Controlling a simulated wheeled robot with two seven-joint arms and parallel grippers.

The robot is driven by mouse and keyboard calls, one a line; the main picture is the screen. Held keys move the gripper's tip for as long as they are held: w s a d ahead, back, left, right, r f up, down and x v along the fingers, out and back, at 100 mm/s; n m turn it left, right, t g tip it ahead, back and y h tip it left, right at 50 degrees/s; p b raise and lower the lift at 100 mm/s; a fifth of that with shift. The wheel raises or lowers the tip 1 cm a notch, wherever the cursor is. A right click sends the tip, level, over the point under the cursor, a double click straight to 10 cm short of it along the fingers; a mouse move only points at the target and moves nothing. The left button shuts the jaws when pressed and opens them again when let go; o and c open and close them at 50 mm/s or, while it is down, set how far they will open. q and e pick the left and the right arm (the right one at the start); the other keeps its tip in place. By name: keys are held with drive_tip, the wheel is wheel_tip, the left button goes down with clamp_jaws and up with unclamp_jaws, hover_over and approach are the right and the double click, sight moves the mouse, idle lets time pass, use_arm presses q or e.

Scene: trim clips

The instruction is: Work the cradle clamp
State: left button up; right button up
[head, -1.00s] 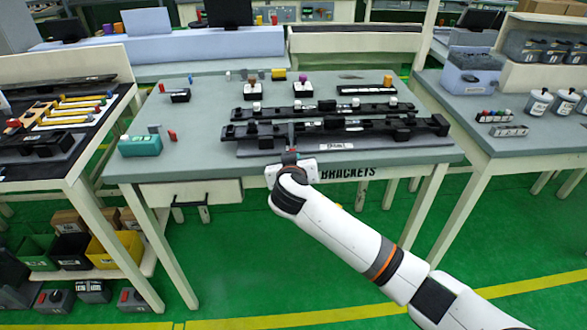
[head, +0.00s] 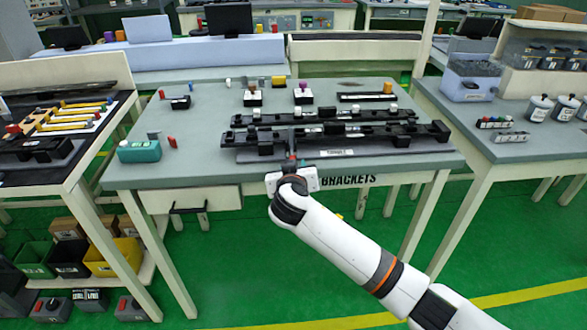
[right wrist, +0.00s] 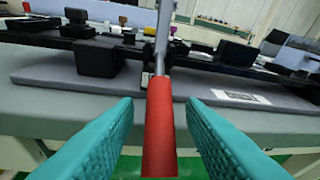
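The cradle (head: 375,139) is a long black fixture on a grey base plate at the front of the middle table. Its clamp lever shows in the right wrist view as a grey metal rod with a red handle (right wrist: 160,125), standing up and pointing towards me. My right gripper (right wrist: 160,140) has its teal fingers open, one on each side of the red handle, with gaps visible on both sides. In the head view my right gripper (head: 291,168) is at the table's front edge, by the cradle's base. My left gripper is not in view.
A second black rail (head: 325,116) lies behind the cradle. A teal box (head: 139,151) sits at the table's front left. Small blocks stand at the back. Side tables flank this one; the tabletop's left part is mostly clear.

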drive_tip(key=v, duration=1.2)
drive_tip(key=shift+f, duration=0.2)
drive_tip(key=d+f+n+g+p, duration=0.1)
drive_tip(key=d+f+g, duration=0.1)
drive_tip(key=f, duration=0.9)
drive_tip(key=d+f+n+g+p, duration=0.1)
drive_tip(key=d+f+g, duration=0.1)
drive_tip(key=f, duration=1)
drive_tip(key=s+d+f+n+g+y, duration=0.1)
drive_tip(key=s+d+f+g, duration=0.1)
drive_tip(key=s+f, duration=0.45)
drive_tip(key=s+d+f+g, duration=0.2)
drive_tip(key=s+d+f, duration=0.1)
drive_tip(key=f, duration=0.6)
drive_tip(key=s+d+f+g+p, duration=0.1)
drive_tip(key=s+d+f, duration=0.1)
drive_tip(key=s+f, duration=0.45)
drive_tip(key=s+d+f+g+p, duration=0.1)
drive_tip(key=s+d+f, duration=0.2)
drive_tip(key=s+f, duration=0.35)
drive_tip(key=s+d+f+g, duration=0.1)
drive_tip(key=s+d+f, duration=0.1)
drive_tip(key=s, duration=1.1)
drive_tip(key=s+d+f+m+g, duration=0.1)
drive_tip(key=s+d+f+g, duration=0.1)
drive_tip(key=s, duration=1.1)
drive_tip(key=shift+d+f+y+p, duration=0.4)
drive_tip(key=shift+d+f, duration=0.05)
drive_tip(key=shift+f, duration=0.45)
